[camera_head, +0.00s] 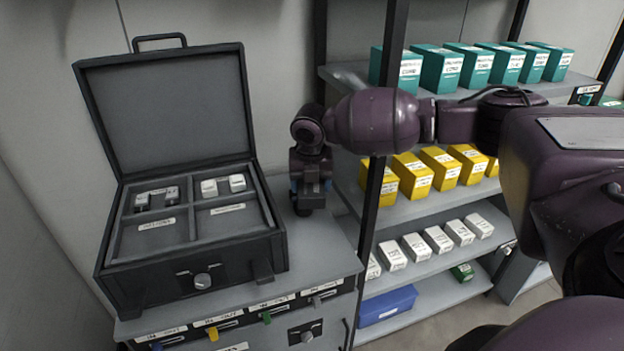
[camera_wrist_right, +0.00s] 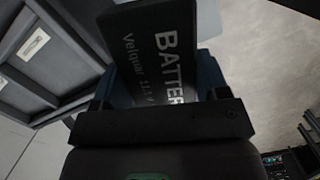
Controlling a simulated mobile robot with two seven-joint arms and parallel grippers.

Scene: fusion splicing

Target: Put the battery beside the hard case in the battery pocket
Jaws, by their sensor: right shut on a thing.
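The battery (camera_wrist_right: 160,50), a black block with white "BATTER" and "Velquar" lettering, is held in my right gripper (camera_wrist_right: 160,90), shut on it between blue-sided fingers. In the head view my right gripper (camera_head: 308,200) points down just right of the open hard case (camera_head: 190,266), over the cabinet top. The battery is hard to make out there. The black case has its lid (camera_head: 168,108) raised and a divided tray with labelled pockets; the front left pocket (camera_head: 155,236) and front right pocket (camera_head: 232,222) look empty. The label text is too small to read. My left gripper is out of view.
The back pockets hold grey pieces (camera_head: 157,198) and white pieces (camera_head: 222,185). The case stands on a grey drawer cabinet (camera_head: 316,262). A shelf rack with teal boxes (camera_head: 440,68), yellow boxes (camera_head: 411,176) and white boxes (camera_head: 416,247) stands at right.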

